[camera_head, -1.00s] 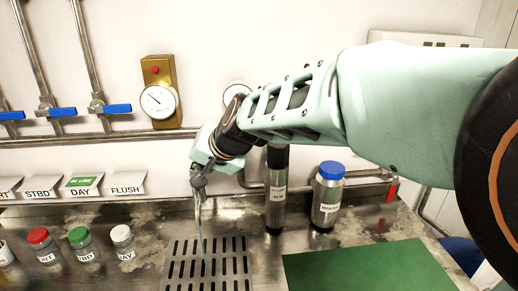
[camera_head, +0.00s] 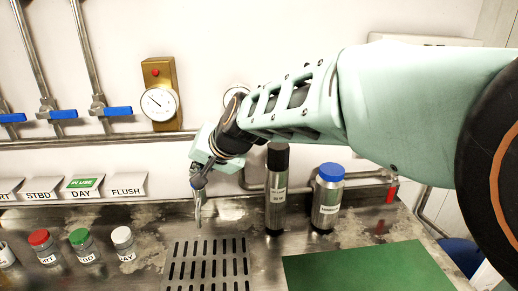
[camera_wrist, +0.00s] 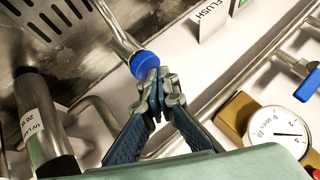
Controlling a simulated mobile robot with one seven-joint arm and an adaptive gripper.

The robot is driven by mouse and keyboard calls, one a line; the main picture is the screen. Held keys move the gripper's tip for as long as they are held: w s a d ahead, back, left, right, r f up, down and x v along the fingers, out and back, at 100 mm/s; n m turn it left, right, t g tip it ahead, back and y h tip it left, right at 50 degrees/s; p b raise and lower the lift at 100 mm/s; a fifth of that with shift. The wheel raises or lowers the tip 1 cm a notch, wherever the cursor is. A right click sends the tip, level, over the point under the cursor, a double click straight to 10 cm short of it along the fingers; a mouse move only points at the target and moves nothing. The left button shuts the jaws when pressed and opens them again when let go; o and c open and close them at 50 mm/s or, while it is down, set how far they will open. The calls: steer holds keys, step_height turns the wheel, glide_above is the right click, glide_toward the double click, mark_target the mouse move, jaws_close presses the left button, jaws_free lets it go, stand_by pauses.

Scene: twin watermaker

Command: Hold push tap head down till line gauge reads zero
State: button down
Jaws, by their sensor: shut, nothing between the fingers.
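The push tap has a blue head (camera_wrist: 143,64) on a bright metal spout (camera_wrist: 118,28) in the wrist view. My gripper (camera_wrist: 157,85) is shut and empty, with its fingertips at the blue head. They look touching or nearly so; I cannot tell whether the head is pressed. In the head view my gripper (camera_head: 198,180) is over the tap, whose spout (camera_head: 197,212) hangs above the drain grating; the head is hidden there. The dial gauge (camera_head: 158,104) is on a brass plate left of my arm; it also shows in the wrist view (camera_wrist: 278,130). Its exact reading is unclear.
A second dial (camera_head: 236,90) is mostly hidden by my arm. A dark-topped metal cylinder (camera_head: 275,190) and a blue-capped bottle (camera_head: 327,198) stand right of the tap. Capped sample jars (camera_head: 84,245) stand left. The slotted drain (camera_head: 208,268) lies below; a green mat (camera_head: 365,270) lies right.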

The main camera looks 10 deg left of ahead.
steer(key=shift+r, duration=0.6)
step_height(320, 180, up, 5)
steer(key=p, duration=0.4)
stand_by(0.3)
